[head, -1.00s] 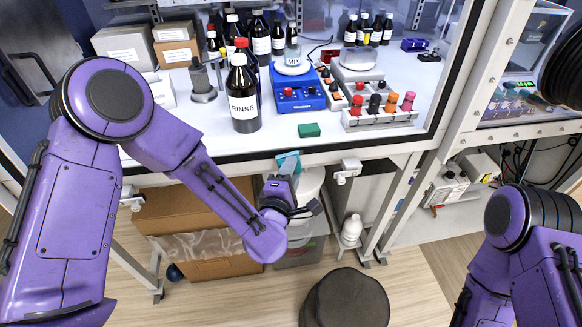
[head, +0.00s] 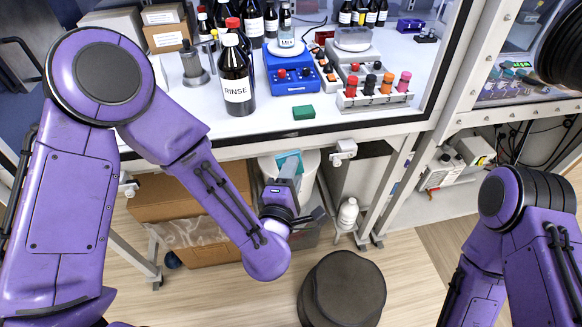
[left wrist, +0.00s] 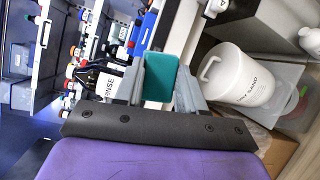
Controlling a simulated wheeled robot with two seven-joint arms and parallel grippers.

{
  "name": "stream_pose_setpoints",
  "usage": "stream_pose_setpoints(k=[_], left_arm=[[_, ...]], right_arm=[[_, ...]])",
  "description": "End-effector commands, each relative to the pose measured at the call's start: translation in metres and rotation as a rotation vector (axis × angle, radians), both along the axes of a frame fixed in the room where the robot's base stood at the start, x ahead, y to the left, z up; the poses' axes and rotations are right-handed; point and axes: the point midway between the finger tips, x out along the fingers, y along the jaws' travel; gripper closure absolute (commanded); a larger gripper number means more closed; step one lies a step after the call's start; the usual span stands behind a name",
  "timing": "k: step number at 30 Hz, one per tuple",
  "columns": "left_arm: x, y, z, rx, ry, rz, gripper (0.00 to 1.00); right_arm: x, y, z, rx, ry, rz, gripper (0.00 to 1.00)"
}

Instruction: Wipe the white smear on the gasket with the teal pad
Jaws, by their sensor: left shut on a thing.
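The teal pad (head: 288,161) is held in my left gripper (head: 287,168), just below the bench's front edge in the head view. In the left wrist view the teal pad (left wrist: 160,78) stands between the two grey fingers of my left gripper (left wrist: 160,82), which is shut on it. A dark strip, perhaps the gasket (head: 350,130), runs along the bench front above the pad. The pad looks apart from it. I cannot make out the white smear in either view. My right arm shows at the right of the head view, but its gripper is out of frame.
A brown RINSE bottle (head: 236,78), a blue stirrer (head: 292,76), a green block (head: 304,112) and a rack of capped vials (head: 374,95) stand on the bench. Below are a cardboard box (head: 190,200), a white bottle (head: 347,212) and a dark round stool (head: 342,290).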

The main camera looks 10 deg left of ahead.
Motion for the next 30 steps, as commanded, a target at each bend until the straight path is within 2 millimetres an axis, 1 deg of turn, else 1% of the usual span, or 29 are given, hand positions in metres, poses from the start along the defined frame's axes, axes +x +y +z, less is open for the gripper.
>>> stream_pose_setpoints(k=[12,16,20,24,30], left_arm=[[0.0,0.0,0.0,0.0,0.0,0.001,1.0],[0.003,0.001,-0.001,0.001,-0.004,0.003,1.0],[0.014,0.007,-0.003,0.006,-0.014,0.006,1.0],[0.033,0.014,-0.006,0.012,-0.033,0.007,1.0],[0.054,0.023,-0.008,0.021,-0.053,0.009,1.0]], right_arm=[[0.0,0.0,0.0,0.0,0.0,0.0,0.57],[0.0,0.0,-0.001,0.0,0.0,0.0,0.57],[0.0,0.0,-0.006,0.0,0.0,0.0,0.57],[0.0,0.0,-0.011,0.0,0.0,0.0,0.57],[0.0,0.0,-0.017,0.0,0.0,0.0,0.57]])
